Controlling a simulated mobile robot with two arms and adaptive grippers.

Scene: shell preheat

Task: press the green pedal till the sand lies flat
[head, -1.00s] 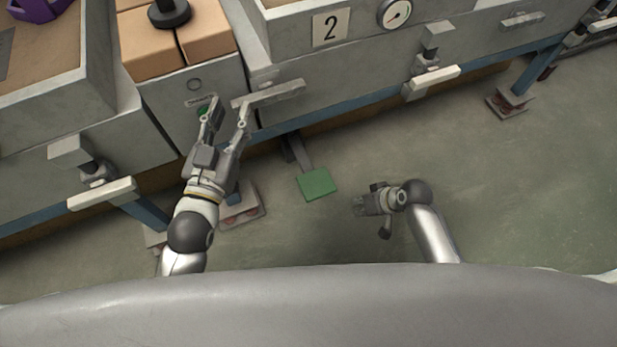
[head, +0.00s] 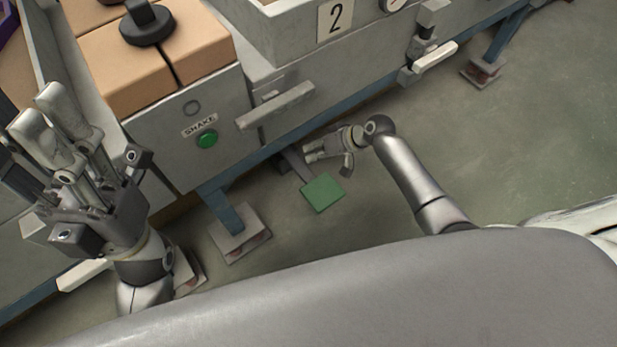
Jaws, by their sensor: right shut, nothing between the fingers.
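The green pedal (head: 322,192) is a flat square plate on a grey lever low by the floor, in front of the bench. My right gripper (head: 309,150) is shut and empty. It appears just above the pedal in the picture, near the lever; its height over the pedal cannot be told. No contact with the green plate shows. My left gripper (head: 52,125) is large at the left edge, holding nothing I can see; its finger gap is unclear from this angle. No sand is in view.
A green SHAKE button (head: 206,139) is on the bench front, below tan blocks (head: 200,45) with a black knob (head: 147,26). A handle bar (head: 275,105) juts out beside it. A bench foot (head: 241,234) stands left of the pedal. Floor to the right is open.

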